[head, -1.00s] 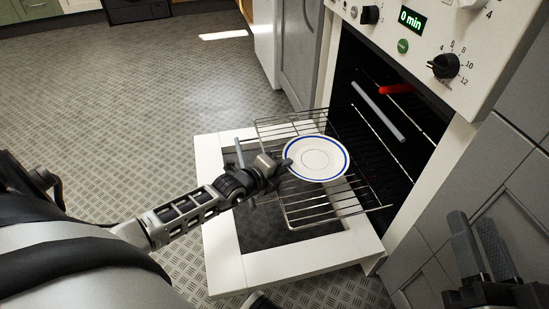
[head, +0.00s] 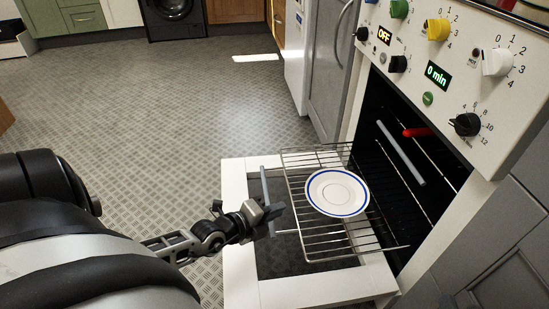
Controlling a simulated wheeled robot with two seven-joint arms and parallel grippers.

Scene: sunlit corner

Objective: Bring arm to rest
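My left gripper (head: 275,216) is over the near left part of the open oven door, left of the plate and apart from it. Its dark fingers look spread, with nothing between them. A white plate with blue rings (head: 337,192) lies flat on the pulled-out wire rack (head: 330,239). Only a small dark piece at the bottom right edge may belong to my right gripper; its fingers cannot be made out.
The oven door (head: 240,268) is folded down, its bar handle (head: 266,187) close to my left gripper. The control panel (head: 466,62) stands above the dark oven opening. A grey cabinet (head: 505,240) is at right. The patterned floor (head: 190,110) at left is clear.

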